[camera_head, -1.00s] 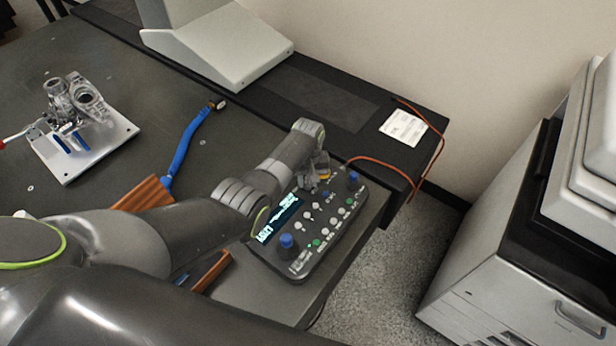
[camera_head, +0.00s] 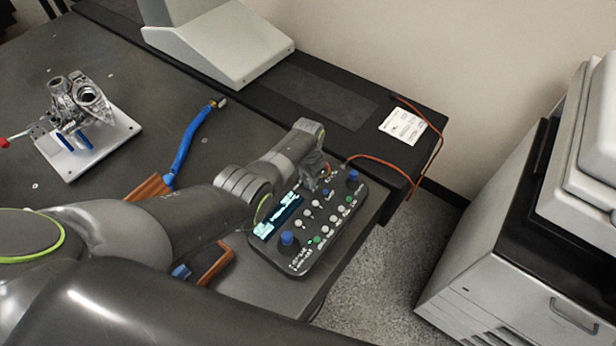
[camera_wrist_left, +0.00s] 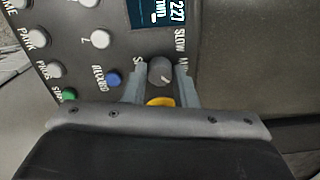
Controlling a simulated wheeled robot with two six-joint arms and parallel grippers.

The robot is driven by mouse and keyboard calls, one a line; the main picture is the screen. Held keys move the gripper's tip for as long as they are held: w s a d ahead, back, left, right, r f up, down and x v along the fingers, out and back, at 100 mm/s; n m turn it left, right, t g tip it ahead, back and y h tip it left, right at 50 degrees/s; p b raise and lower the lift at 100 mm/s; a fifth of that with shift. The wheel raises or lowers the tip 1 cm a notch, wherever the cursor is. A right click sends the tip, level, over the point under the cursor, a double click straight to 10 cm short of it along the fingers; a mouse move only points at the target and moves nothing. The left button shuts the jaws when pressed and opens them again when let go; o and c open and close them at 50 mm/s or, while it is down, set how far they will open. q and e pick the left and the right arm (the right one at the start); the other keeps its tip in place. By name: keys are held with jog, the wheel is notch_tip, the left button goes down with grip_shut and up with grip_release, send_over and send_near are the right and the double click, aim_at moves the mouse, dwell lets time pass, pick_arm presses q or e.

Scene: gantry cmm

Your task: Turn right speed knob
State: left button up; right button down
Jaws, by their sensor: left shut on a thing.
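The control panel (camera_head: 330,240) is a dark box with a lit display (camera_head: 277,216), several white and green buttons, and blue knobs at its near and far ends. My left gripper (camera_wrist_left: 161,85) is shut on this knob, one finger on each side. In the head view the left gripper (camera_head: 314,170) is at the panel's far left part, and the gripper hides the knob there. My right gripper is not in view.
A blue-sleeved probe (camera_head: 190,143) lies on the table left of the arm. A metal casting (camera_head: 80,98) stands on a white plate at the far left. An orange cable (camera_head: 385,158) runs behind the panel.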

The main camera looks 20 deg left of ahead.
pick_arm(q)
jog(key=shift+m, duration=1)
jog(key=o, duration=1)
jog(key=shift+r, duration=0.1)
